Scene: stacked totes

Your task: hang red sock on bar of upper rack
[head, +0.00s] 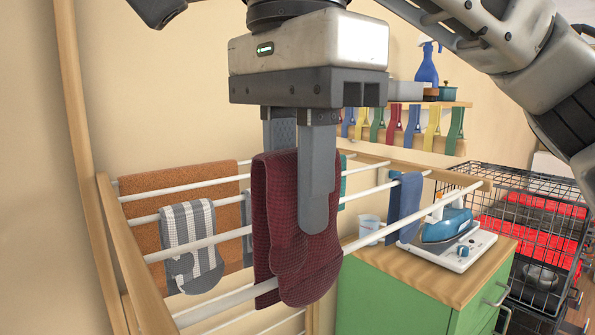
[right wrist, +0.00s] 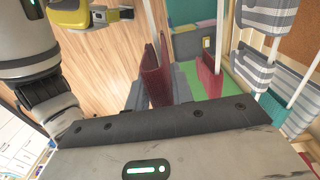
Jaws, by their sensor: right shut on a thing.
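The dark red sock (head: 275,215) hangs folded, with two halves pointing down, at the near bar (head: 405,222) of the upper rack in the head view. The bar seems to pass between the halves, below the fold. My right gripper (head: 303,205) points down and is shut on the sock's upper part. One finger lies in front of the cloth and the other is mostly hidden behind it. In the right wrist view two dark red panels of the sock (right wrist: 155,78) hang apart. I cannot tell whether the fold touches the bar.
Other bars hold a brown towel (head: 145,195), a grey striped sock (head: 188,240) and a blue cloth (head: 405,205). A green cabinet (head: 385,300) with an iron (head: 447,226) stands to the right, beside a black wire basket (head: 535,225). Coloured clips hang on the wall behind.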

